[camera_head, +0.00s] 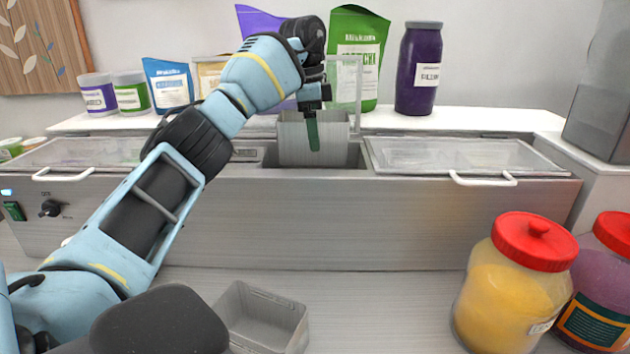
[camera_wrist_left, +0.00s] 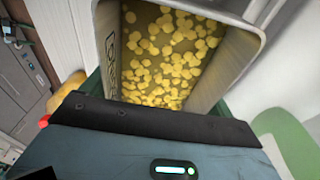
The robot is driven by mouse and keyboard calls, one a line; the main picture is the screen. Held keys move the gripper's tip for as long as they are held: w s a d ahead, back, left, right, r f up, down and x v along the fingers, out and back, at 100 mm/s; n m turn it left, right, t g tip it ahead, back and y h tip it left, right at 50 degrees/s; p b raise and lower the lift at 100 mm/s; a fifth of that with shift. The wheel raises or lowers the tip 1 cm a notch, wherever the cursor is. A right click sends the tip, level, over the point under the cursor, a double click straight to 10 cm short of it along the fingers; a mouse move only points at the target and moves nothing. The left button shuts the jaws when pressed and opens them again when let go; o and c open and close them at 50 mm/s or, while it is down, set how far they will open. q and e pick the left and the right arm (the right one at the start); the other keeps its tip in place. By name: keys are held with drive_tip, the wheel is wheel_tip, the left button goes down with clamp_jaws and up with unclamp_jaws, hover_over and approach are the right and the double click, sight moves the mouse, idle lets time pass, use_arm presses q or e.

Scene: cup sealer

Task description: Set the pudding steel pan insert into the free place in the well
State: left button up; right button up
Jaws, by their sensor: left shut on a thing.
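The steel pan insert (camera_head: 293,150) hangs upright at the open gap in the well (camera_head: 365,158), between two clear lids. Its lower part reaches down at the opening; I cannot tell how deep it sits. My left gripper (camera_head: 313,130) is above the gap, shut on the pan's wall, with a green finger showing on the near side. My right gripper is not in view.
Closed clear lids (camera_head: 455,155) with white handles flank the gap. A raised clear lid (camera_head: 347,85) stands behind it. Pouches and a purple jar (camera_head: 419,70) line the back shelf. An empty steel pan (camera_head: 262,318) and red-lidded jars (camera_head: 515,285) stand on the front counter.

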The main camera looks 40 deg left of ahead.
sight(315, 165)
use_arm(q)
wheel_tip(315, 165, down, 4)
drive_tip(key=shift+a+f, duration=0.1)
drive_tip(key=shift+f, duration=2.25)
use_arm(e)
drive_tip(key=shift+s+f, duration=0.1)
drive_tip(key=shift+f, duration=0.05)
use_arm(q)
drive_tip(key=o, duration=1.3)
drive_tip(key=shift+f, duration=0.2)
